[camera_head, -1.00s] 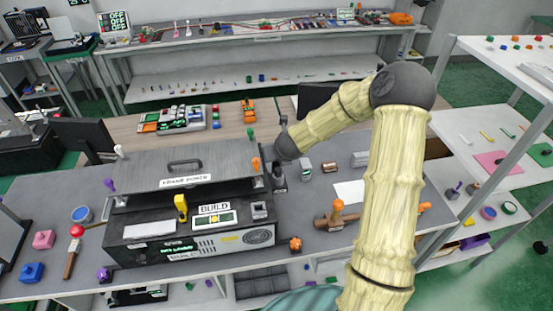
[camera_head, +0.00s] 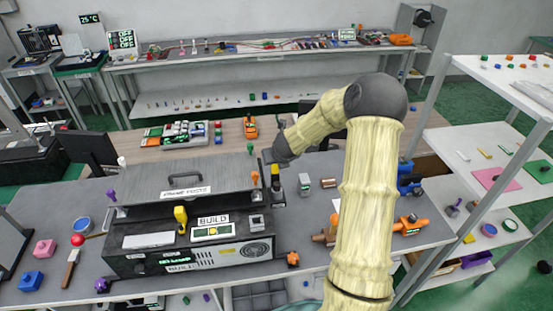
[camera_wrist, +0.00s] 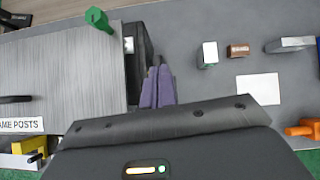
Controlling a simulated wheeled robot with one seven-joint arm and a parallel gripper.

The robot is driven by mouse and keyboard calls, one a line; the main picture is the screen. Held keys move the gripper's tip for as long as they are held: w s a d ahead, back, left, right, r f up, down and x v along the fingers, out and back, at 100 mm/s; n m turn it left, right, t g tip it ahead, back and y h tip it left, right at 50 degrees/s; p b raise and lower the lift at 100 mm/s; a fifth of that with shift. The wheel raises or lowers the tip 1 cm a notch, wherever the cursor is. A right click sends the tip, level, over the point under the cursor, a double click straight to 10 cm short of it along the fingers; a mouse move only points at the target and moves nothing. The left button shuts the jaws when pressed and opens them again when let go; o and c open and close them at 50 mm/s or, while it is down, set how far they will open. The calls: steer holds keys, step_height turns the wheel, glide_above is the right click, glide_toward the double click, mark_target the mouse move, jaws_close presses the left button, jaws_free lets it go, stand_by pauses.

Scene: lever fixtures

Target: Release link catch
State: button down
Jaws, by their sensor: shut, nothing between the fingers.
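A dark box fixture (camera_head: 205,255) with a grey hinged-looking lid (camera_head: 185,172) stands on the bench. Coloured posts rise near the lid's edges, including a green post (camera_wrist: 98,20), which also shows in the head view (camera_head: 250,149), and an orange one (camera_head: 255,180). A yellow lever-like part (camera_head: 181,214) stands at the box front. I cannot tell which part is the link catch. My gripper (camera_wrist: 158,88) is shut and empty, its purple fingers just right of the lid, by a dark strip (camera_wrist: 138,58). Whether it touches anything is unclear.
Small blocks (camera_head: 304,184) stand right of the box, and an orange tool (camera_head: 411,226) lies farther right. A red ball (camera_head: 77,240) and a pink block (camera_head: 47,247) are at the left. Some bare bench shows between the right-hand items.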

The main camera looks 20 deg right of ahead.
steer(key=shift+r+p, duration=0.3)
steer(key=shift+r, duration=0.3)
steer(key=shift+w, duration=0.2)
step_height(320, 180, up, 10)
steer(key=w+p, duration=0.2)
steer(key=p, duration=0.8)
steer(key=shift+w+d+f, duration=0.25)
steer(key=shift+w+d, duration=0.1)
steer(key=shift+w, duration=0.05)
steer(key=shift+a, duration=0.1)
